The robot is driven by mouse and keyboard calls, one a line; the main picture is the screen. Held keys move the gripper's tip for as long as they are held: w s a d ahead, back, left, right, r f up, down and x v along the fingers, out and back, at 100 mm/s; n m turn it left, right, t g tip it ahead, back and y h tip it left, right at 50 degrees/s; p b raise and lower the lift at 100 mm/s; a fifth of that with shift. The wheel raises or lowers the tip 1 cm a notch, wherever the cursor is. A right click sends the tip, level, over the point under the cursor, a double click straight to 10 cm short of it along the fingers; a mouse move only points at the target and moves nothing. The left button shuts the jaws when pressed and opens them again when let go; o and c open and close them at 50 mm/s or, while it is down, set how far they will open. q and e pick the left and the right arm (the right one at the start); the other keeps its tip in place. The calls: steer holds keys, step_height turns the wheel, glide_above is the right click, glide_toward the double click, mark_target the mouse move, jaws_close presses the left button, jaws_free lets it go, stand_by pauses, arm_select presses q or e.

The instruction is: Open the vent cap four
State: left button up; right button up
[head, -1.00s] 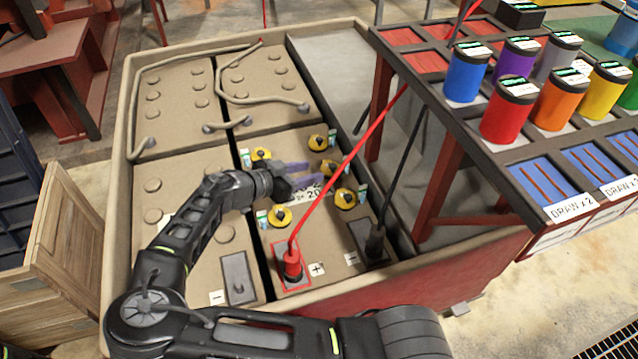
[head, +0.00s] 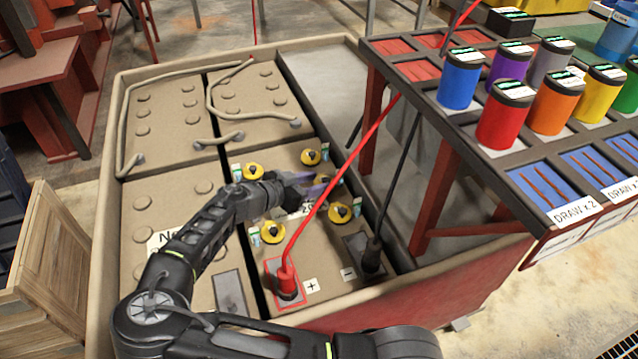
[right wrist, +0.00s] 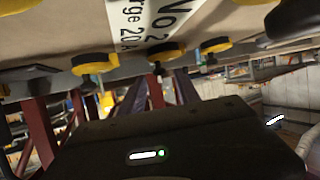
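The vent caps are yellow rings with black knobs on the near right battery block. In the head view, I see a back left cap (head: 253,171), a back right cap (head: 311,156), a front left cap (head: 272,233) and a front right cap (head: 338,213). A middle right cap is mostly hidden behind my right gripper (head: 312,184). Their numbers are too small to read. The purple fingers look apart and empty, low over the block beside the middle right cap. Several caps (right wrist: 165,55) show in the right wrist view. My left gripper is out of view.
A red cable plug (head: 287,282) and a black plug (head: 372,257) stand at the block's front; their cables rise on the right of my gripper. A rack of coloured cans (head: 505,115) stands at the right. Grey hoses (head: 215,100) cross the back blocks.

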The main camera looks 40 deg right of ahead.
steer(key=shift+x, duration=0.9)
steer(key=shift+c, duration=0.5)
jaws_close()
